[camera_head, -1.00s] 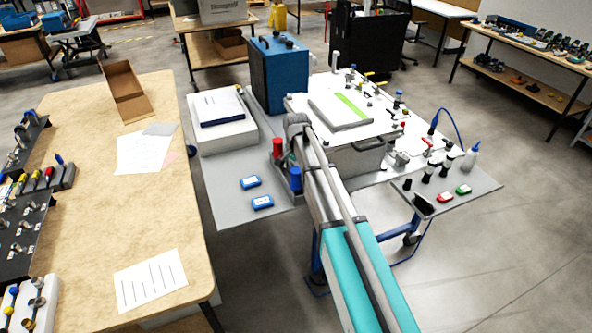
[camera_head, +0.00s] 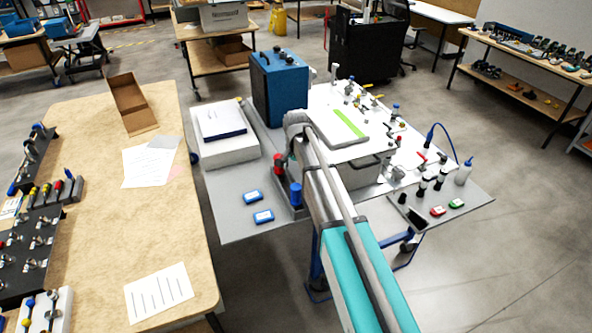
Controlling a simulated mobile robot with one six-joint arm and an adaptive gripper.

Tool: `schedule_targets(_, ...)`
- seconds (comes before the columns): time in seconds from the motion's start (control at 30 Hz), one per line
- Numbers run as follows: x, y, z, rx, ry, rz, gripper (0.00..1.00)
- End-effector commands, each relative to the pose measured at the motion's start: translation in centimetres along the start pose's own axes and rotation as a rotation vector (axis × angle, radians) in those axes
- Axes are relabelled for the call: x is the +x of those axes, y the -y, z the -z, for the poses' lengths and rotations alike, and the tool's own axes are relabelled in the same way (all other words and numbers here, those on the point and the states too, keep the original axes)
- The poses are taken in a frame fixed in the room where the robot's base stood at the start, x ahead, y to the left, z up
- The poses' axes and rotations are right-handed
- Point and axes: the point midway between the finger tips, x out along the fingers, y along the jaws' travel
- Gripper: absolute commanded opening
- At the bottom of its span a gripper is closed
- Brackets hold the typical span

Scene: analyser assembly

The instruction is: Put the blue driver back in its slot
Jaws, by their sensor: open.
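A rack of drivers (camera_head: 48,193) with yellow, red and dark handles stands at the left edge of the wooden table. A small blue handle (camera_head: 69,174) sticks up at its right end; I cannot tell whether it is seated in a slot. A blue cylinder (camera_head: 296,194) stands upright in a dark holder on the grey cart, close to my arm; I cannot tell whether it is a driver. A red cylinder (camera_head: 280,163) stands behind it. My arm reaches over the cart, and my gripper is hidden beyond its far end.
The wooden table (camera_head: 150,225) has papers, an open cardboard box (camera_head: 131,104) and bare room in the middle. The grey cart (camera_head: 230,208) carries two small blue boxes, a white box with a book, a blue device (camera_head: 280,87), an analyser with loose parts and bottles at right.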

Motion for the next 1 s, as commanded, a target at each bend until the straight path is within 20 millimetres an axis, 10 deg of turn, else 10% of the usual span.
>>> schedule_targets(1.0, -8.8, -2.5, 3.6, 0.108, 0.0, -0.001, 1.0)
